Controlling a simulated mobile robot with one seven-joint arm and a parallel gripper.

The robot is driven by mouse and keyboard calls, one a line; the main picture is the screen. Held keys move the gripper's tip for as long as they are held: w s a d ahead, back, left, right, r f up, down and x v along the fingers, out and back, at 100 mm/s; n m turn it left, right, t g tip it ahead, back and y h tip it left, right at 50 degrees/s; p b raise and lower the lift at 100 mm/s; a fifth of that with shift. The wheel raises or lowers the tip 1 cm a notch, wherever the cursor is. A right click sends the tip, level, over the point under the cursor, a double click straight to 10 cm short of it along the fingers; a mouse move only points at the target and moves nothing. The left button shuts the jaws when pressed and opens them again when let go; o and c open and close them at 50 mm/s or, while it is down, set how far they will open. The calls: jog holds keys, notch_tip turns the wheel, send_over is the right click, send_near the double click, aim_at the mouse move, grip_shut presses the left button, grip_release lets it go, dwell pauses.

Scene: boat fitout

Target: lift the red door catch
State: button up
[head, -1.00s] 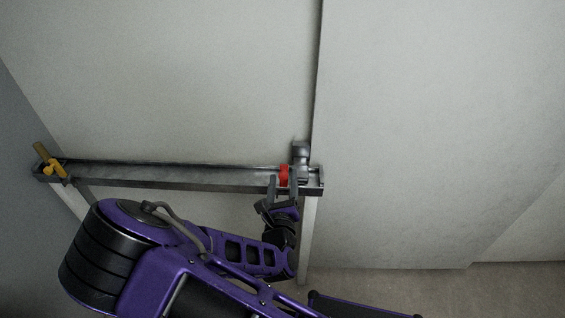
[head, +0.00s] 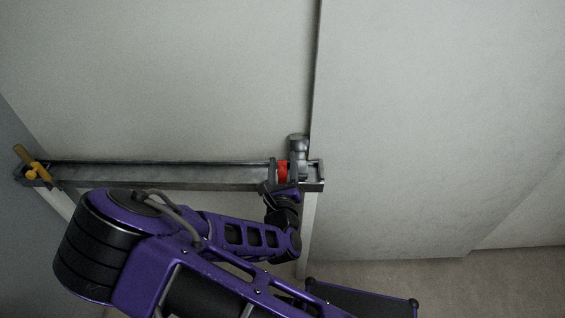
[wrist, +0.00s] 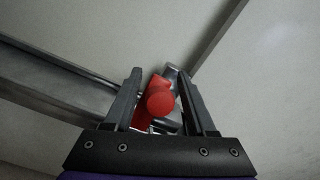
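The red door catch (head: 282,172) sits at the right end of a metal rail on the pale panel. In the wrist view the red catch (wrist: 158,104) shows a round knob facing me, with a grey metal part behind it. My gripper (head: 284,170) is at the catch, with one finger on each side of it. In the wrist view my gripper (wrist: 160,85) is open, and a gap shows between the red knob and the right finger. The catch's lower part is close to the left finger; whether they touch is unclear.
The metal rail (head: 150,175) runs left across the panel to a yellow-handled part (head: 33,165) at its far end. A grey metal cylinder (head: 298,145) stands up beside the catch. A flat pale panel (head: 430,120) is clear to the right.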

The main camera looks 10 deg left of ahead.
grip_shut()
jog(key=shift+w+d, duration=0.1)
dwell(1.1)
